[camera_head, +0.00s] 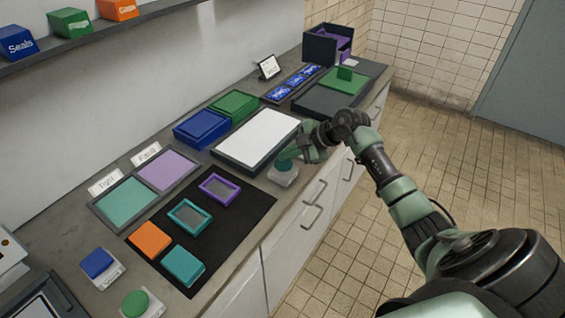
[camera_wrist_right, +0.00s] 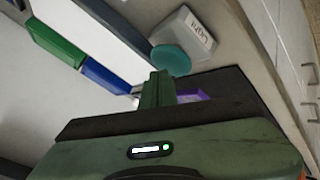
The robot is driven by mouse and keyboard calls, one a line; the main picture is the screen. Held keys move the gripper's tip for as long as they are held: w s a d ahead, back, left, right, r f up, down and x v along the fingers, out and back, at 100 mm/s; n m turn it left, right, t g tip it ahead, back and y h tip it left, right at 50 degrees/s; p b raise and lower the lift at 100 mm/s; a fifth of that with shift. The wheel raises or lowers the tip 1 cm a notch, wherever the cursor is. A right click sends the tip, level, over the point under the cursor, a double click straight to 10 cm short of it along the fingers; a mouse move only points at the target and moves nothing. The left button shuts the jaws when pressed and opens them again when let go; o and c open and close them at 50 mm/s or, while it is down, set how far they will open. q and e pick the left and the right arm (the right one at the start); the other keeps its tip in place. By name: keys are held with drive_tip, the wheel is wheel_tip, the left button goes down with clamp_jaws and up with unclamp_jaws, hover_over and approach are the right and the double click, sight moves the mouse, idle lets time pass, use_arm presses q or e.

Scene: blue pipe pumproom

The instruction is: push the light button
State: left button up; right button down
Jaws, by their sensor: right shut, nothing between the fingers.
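The light button is a teal round cap on a white box (camera_head: 283,178) at the counter's front edge, to the right of the black mat. In the right wrist view its teal cap (camera_wrist_right: 171,61) and the lettered white box (camera_wrist_right: 190,28) show just beyond the fingertips. My right gripper (camera_head: 287,159) is shut and empty, its tips at or just over the button in the head view. The fingers also show in the right wrist view (camera_wrist_right: 158,85). I cannot tell whether they touch the cap. My left gripper is not in view.
A white panel in a dark tray (camera_head: 265,136) lies just behind the button. The black mat (camera_head: 240,226) holds several small coloured boxes. A blue button (camera_head: 97,263) and a green button (camera_head: 135,303) stand at the near left. Drawer handles (camera_head: 312,217) line the counter front.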

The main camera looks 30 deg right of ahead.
sight(287, 164)
drive_tip(key=shift+f, duration=0.1)
idle(0.6)
drive_tip(key=shift+f, duration=0.7)
idle(0.4)
drive_tip(key=shift+r+p, duration=0.8)
drive_tip(key=shift+p, duration=0.2)
wheel_tip(287, 164, up, 6)
drive_tip(key=p, duration=0.7)
